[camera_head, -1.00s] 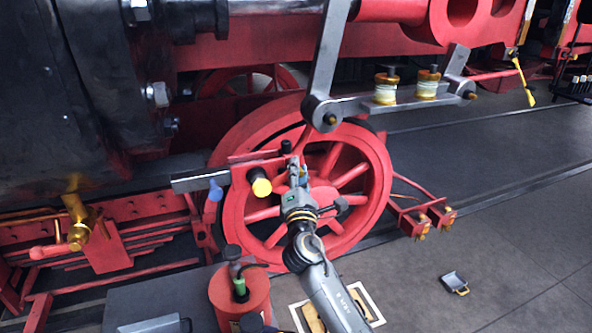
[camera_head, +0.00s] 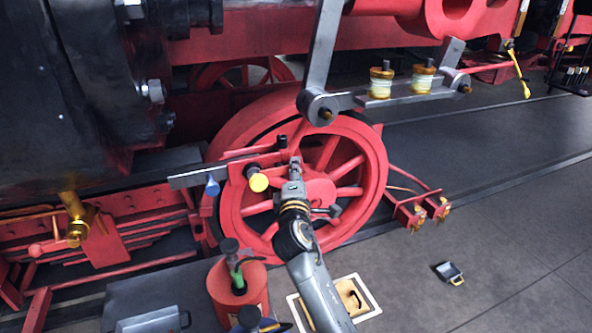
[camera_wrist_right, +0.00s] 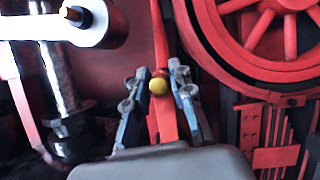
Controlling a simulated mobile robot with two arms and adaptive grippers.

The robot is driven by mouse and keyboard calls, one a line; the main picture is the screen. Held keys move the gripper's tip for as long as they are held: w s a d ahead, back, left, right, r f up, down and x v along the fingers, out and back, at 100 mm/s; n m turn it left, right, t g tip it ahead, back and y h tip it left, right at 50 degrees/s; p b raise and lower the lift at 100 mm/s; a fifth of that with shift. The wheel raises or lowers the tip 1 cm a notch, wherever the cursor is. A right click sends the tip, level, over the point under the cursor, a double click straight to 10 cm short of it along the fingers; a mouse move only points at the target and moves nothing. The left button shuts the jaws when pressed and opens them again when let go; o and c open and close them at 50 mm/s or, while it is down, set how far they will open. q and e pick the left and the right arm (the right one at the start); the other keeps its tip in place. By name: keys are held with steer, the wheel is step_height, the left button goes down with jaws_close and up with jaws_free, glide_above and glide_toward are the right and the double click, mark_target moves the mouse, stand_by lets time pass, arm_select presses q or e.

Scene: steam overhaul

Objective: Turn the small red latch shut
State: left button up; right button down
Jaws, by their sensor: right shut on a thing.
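My right gripper (camera_head: 294,168) reaches up in front of the red spoked wheel in the head view. In the right wrist view its two fingers (camera_wrist_right: 160,105) stand on either side of a narrow red bar with a yellow round knob, which looks like the small red latch (camera_wrist_right: 163,118). The gripper is shut on it. In the head view the gripper covers the held part, and the latch cannot be made out clearly there. My left gripper is not in view.
The red wheel (camera_head: 345,160) is just behind the gripper. A grey bar (camera_head: 190,179) and a yellow-ended cylinder (camera_head: 259,183) lie left of it. A red can (camera_head: 240,287) stands below left. A small grey tray (camera_head: 449,273) lies on open floor at right.

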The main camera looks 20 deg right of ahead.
steer(key=shift+f, duration=0.4)
steer(key=c, duration=1.3)
jaws_free()
steer(key=shift+r, duration=0.15)
steer(key=v, duration=1.2)
